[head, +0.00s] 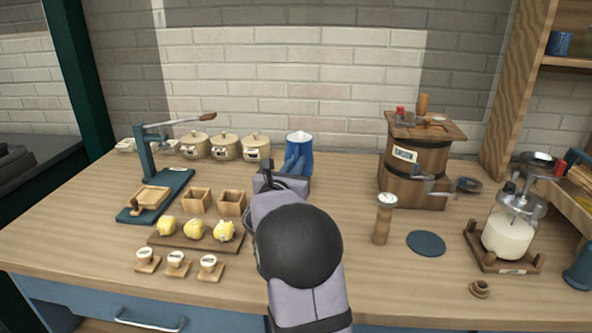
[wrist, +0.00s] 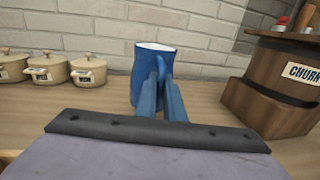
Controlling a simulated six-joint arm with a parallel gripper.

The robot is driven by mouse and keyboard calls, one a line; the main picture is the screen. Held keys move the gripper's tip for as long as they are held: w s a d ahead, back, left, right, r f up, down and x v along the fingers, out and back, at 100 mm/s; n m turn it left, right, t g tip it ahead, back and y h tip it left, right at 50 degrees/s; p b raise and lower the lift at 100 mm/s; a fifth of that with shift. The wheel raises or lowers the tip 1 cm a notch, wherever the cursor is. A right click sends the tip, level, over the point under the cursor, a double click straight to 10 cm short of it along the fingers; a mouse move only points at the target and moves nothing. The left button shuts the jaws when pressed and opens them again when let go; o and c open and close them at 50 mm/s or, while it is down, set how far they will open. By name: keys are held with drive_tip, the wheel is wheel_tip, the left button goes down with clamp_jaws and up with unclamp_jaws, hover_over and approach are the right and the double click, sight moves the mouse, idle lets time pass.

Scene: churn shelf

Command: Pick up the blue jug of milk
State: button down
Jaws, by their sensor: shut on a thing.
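The blue jug (head: 300,146) with white milk at its top stands upright at the back of the wooden counter, near the wall. It also shows in the wrist view (wrist: 152,60), with its handle toward my gripper. My gripper (head: 294,163) reaches over the counter to the jug, and its two blue fingers (wrist: 163,82) are shut on the jug's handle. The fingers and arm hide the lower part of the jug, so I cannot tell whether its base touches the counter.
Several lidded cream pots (head: 225,146) stand left of the jug. A wooden churn (head: 415,165) stands to its right. A pepper mill (head: 383,220), a blue disc (head: 426,243) and a glass churn jar (head: 508,235) are at the right. A board with yellow lumps (head: 190,243) lies left of my arm.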

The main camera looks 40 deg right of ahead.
drive_tip(key=shift+r+p, duration=0.3)
drive_tip(key=shift+r, duration=3.05)
drive_tip(key=shift+r, duration=0.1)
